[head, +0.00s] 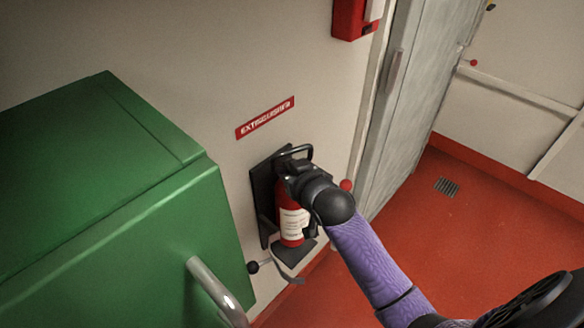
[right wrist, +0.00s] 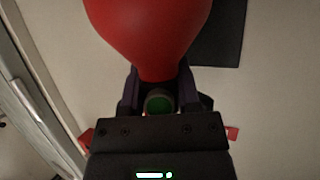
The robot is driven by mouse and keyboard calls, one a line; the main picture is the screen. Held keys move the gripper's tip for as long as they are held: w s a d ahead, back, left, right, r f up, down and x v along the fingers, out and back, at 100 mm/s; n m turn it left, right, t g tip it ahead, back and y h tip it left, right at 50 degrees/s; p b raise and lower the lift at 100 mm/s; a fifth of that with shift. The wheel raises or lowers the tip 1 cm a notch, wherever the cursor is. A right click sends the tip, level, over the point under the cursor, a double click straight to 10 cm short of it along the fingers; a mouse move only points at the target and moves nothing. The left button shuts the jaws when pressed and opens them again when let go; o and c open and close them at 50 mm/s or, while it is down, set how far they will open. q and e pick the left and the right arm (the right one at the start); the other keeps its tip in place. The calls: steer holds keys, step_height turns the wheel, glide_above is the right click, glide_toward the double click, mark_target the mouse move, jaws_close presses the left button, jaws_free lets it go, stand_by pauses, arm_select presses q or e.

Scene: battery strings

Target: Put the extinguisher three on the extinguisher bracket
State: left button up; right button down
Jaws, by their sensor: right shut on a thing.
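The red extinguisher (head: 292,222) with a white label stands about upright in front of the wall-mounted extinguisher bracket. The bracket has a black back plate (head: 262,190) and a small black shelf (head: 291,258) below the extinguisher's base. I cannot tell whether the base rests on the shelf. My right gripper (head: 291,172) is shut on the extinguisher near its top and hides its neck. In the right wrist view the red body (right wrist: 153,35) fills the top middle, with the gripper fingers (right wrist: 158,92) around its narrow end. A dark plate (right wrist: 222,35) shows beside it. My left gripper is not in view.
A red sign (head: 265,117) is on the wall above the bracket. A green cabinet (head: 120,230) with a metal handle (head: 213,290) stands close on the left. A grey door (head: 392,110) is to the right. The red floor (head: 440,235) there is clear.

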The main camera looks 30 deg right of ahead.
mark_target(291, 218)
step_height(291, 218, down, 4)
steer(key=b, duration=0.2)
steer(key=shift+w+f+b, duration=0.15)
steer(key=shift+f+b, duration=0.1)
steer(key=shift+b, duration=0.05)
steer(key=shift+w, duration=0.1)
steer(key=shift+r, duration=0.15)
steer(key=shift+c, duration=1.6)
jaws_free()
steer(key=shift+a+f, duration=0.1)
steer(key=shift+f, duration=0.1)
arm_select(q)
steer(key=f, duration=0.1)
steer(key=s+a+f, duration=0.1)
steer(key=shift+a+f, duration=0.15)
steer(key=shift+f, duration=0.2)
arm_select(e)
steer(key=shift+r, duration=0.1)
